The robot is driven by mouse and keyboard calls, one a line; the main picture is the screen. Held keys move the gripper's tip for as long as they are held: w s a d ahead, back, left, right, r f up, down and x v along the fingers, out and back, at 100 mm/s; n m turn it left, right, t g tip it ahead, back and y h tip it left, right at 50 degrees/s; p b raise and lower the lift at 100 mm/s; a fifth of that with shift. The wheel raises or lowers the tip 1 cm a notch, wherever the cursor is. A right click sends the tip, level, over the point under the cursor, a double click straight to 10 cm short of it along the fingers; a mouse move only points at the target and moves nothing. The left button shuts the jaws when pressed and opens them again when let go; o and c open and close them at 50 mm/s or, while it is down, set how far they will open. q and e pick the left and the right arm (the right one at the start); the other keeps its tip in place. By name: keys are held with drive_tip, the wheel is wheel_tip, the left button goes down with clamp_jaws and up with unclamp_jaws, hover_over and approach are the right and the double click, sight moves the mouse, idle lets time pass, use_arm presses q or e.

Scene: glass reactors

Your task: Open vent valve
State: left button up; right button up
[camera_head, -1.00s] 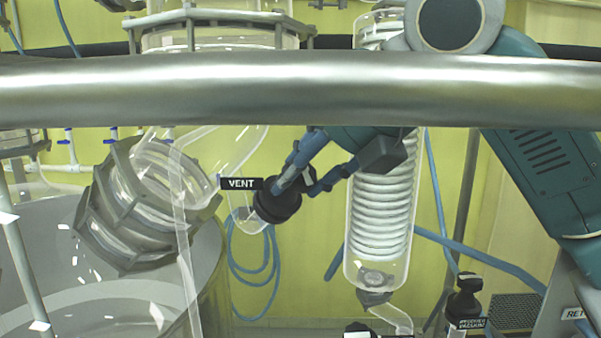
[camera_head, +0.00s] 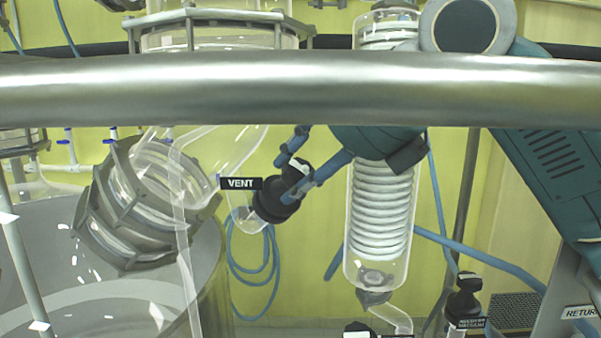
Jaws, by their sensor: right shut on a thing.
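The vent valve (camera_head: 270,205) is a black knob on a bent glass tube, in the middle of the head view. A black label reading VENT (camera_head: 241,183) sits just left of it. My right gripper (camera_head: 290,180) reaches in from the upper right and is shut on the black knob, with its blue fingers on either side of it. The knob is partly hidden by the fingers. My left gripper is not in view.
A thick metal rail (camera_head: 300,88) crosses the whole view in front of my right arm. A glass condenser with a white coil (camera_head: 380,215) stands right of the valve. A black receiver vacuum valve (camera_head: 466,300) is at the lower right. A clamped glass joint (camera_head: 140,205) is at the left.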

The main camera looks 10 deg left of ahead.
drive_tip(key=shift+r, duration=0.3)
drive_tip(key=o, duration=1)
drive_tip(key=shift+o, duration=0.8)
drive_tip(key=shift+d+f, duration=0.1)
drive_tip(key=shift+f, duration=0.05)
